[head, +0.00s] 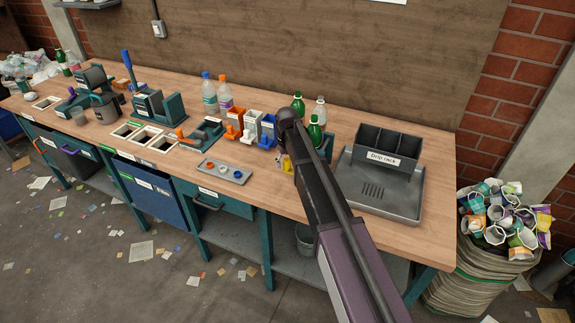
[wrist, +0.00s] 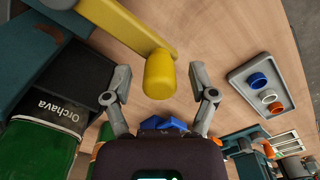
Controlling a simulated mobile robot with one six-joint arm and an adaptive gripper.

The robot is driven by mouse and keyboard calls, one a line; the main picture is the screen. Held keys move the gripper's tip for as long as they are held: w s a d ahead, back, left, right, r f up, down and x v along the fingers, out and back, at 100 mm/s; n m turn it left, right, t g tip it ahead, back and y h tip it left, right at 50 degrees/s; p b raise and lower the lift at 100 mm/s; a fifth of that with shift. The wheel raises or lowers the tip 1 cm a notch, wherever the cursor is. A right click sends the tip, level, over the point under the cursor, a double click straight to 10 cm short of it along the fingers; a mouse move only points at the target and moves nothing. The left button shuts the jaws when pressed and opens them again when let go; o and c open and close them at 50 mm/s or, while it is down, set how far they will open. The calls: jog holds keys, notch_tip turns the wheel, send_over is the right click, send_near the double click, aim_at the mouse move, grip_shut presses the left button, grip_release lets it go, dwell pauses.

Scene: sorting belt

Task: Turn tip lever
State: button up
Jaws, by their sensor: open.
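The tip lever, a yellow arm with a thick rounded yellow knob (wrist: 160,75), shows in the wrist view, reaching in from the upper left. In the head view a small yellow part of it (head: 285,163) shows beside my arm. My gripper (wrist: 159,72) is open, with one finger on each side of the knob and visible gaps on both sides. A green bottle labelled Orchava (wrist: 40,145) lies against a dark cradle (wrist: 75,75) at the left of the wrist view. In the head view my arm hides most of the lever's fixture.
A grey tray (head: 240,179) with blue, white and orange rings lies left of the lever. A drip rack (head: 358,152) stands to the right. Orange, white and blue bins (head: 268,130) stand behind the ring tray. Green bottles (head: 315,133) stand close behind my gripper.

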grip_shut()
